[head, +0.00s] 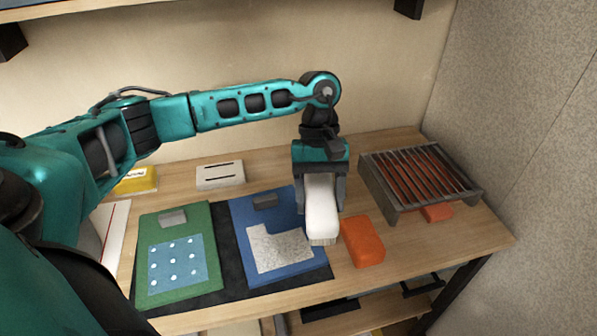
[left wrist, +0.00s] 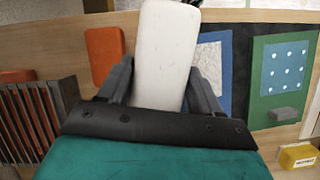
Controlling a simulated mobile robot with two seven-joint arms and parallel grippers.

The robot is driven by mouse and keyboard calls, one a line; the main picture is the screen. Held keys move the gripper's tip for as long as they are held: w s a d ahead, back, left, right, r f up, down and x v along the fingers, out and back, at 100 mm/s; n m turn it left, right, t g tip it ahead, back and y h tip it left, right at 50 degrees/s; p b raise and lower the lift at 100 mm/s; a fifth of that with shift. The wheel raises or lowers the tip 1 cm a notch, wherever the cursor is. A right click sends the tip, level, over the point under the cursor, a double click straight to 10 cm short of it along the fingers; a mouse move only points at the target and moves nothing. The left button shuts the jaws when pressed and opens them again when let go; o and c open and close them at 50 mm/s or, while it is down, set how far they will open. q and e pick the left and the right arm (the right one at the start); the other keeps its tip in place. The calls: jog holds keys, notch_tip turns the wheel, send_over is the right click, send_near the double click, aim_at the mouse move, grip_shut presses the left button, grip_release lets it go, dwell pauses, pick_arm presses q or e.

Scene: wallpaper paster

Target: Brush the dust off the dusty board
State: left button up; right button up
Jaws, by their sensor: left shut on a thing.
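The dusty board is a blue board (head: 285,274) with a speckled grey dust patch (head: 279,250) on its front part and a small grey block near its back edge. My left gripper (head: 322,192) is shut on a white brush (head: 322,211), bristles pointing down toward the front. The brush is over or beside the board's right edge; I cannot tell whether the bristles touch anything. The left wrist view shows the brush (left wrist: 165,55) between the fingers, with the blue board partly hidden behind it. My right gripper is not in view.
A green board (head: 149,283) with a dotted blue patch lies left, on the same dark mat. An orange block (head: 362,242) lies close right of the brush. A slatted metal rack (head: 419,180) stands farther right. A white slotted block (head: 220,176) and yellow box (head: 137,180) are behind.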

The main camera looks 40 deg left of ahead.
pick_arm(q)
jog(key=a+n+p, duration=0.1)
jog(key=a+n, duration=0.1)
jog(key=shift+s+a+r+n+t+h, duration=0.1)
jog(key=shift+a+n+t+h, duration=0.2)
jog(key=shift+a+n, duration=0.1)
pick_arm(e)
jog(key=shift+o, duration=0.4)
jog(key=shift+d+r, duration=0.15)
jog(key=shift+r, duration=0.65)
pick_arm(q)
jog(key=shift+a+n, duration=0.35)
jog(key=shift+n, duration=0.15)
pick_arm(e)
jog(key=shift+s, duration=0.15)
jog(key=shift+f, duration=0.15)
